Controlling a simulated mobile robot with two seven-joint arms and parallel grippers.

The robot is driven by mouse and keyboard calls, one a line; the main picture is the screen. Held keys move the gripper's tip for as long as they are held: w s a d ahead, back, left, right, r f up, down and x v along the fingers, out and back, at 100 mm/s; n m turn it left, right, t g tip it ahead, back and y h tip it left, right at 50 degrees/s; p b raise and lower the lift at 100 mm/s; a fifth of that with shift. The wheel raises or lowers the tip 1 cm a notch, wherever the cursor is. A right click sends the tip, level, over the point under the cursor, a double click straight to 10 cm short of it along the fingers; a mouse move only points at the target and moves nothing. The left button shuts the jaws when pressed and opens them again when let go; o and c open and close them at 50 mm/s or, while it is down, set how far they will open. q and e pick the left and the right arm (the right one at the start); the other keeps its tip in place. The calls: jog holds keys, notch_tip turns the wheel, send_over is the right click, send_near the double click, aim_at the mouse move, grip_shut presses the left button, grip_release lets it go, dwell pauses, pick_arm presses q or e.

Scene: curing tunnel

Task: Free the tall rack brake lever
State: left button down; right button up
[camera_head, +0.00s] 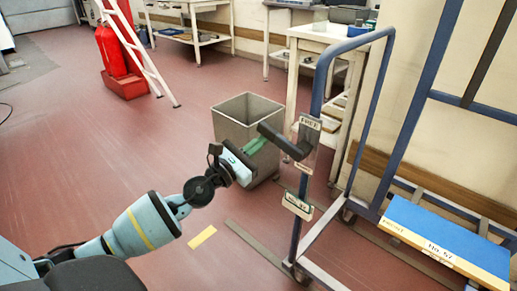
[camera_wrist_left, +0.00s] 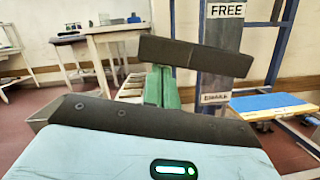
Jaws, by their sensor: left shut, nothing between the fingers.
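The brake lever (camera_head: 284,142) is a dark bar on the blue post of the tall rack (camera_head: 317,95). It sticks out to the left from the post, its free end a little higher. A "FREE" label (camera_head: 310,123) sits above it and a smaller label (camera_head: 303,168) below. My left gripper (camera_head: 256,145) is shut and empty, its green fingers close by the lever's free end. In the left wrist view the lever (camera_wrist_left: 195,58) crosses in front of the tips of the green fingers (camera_wrist_left: 161,88). I cannot tell whether they touch. My right gripper is not in view.
A grey bin (camera_head: 240,115) stands on the floor behind my left gripper. Workbenches line the back wall. A white ladder (camera_head: 140,55) and red extinguisher (camera_head: 110,50) stand at the back left.

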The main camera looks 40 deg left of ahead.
aim_at(264, 130)
pick_arm(q)
notch_tip(264, 130, up, 2)
jog(key=m, duration=0.1)
jog(key=m+p, duration=0.1)
jog(key=shift+r+m+h, duration=0.2)
jog(key=shift+m+h, duration=0.1)
jog(key=shift+m, duration=0.1)
jog(key=shift+d+r+p, duration=0.15)
jog(key=shift+r+p, duration=0.3)
jog(key=shift+p, duration=0.15)
jog(key=shift+r, duration=0.1)
